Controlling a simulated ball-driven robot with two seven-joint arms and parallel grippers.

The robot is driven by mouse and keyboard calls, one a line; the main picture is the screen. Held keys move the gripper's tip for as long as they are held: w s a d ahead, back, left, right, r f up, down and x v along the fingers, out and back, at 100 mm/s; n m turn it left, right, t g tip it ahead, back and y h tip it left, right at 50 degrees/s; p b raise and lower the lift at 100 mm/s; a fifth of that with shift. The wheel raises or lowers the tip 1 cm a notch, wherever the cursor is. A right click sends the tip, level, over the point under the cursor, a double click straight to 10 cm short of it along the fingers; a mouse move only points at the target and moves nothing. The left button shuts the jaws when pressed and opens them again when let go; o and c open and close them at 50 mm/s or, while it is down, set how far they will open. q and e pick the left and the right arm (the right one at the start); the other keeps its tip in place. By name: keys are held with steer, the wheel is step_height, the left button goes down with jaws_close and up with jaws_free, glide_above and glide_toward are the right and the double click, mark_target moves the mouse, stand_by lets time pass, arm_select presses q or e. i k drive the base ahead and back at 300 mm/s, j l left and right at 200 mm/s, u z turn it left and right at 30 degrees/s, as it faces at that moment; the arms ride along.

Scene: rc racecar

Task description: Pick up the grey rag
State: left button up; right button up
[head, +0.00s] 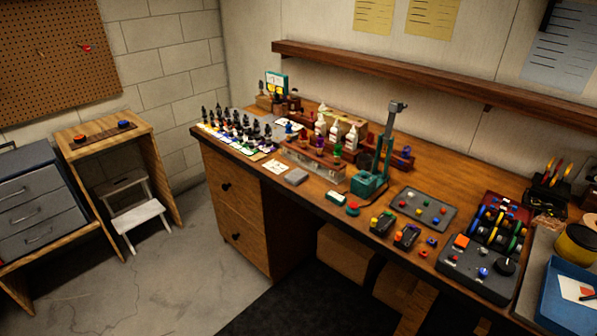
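A small flat grey item (296,176), which looks like the folded grey rag, lies on the wooden workbench (330,211) near its front edge. A white paper (275,166) lies to its left, and a wooden rack with bottles (320,155) stands behind it. Nothing appears to cover the grey item. Neither of my grippers shows in the head view.
A teal-based stand with a tall post (370,183) rises right of the grey item. Several dark bottles (236,122) crowd the bench's left end. A grey parts tray (423,209), control box (478,268) and blue bin (570,305) fill the right. Floor (190,270) in front is open.

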mark_target(296, 177)
steer(key=i+z, duration=0.2)
steer(key=z, duration=0.3)
steer(key=i+j+z, duration=0.15)
steer(key=z, duration=0.3)
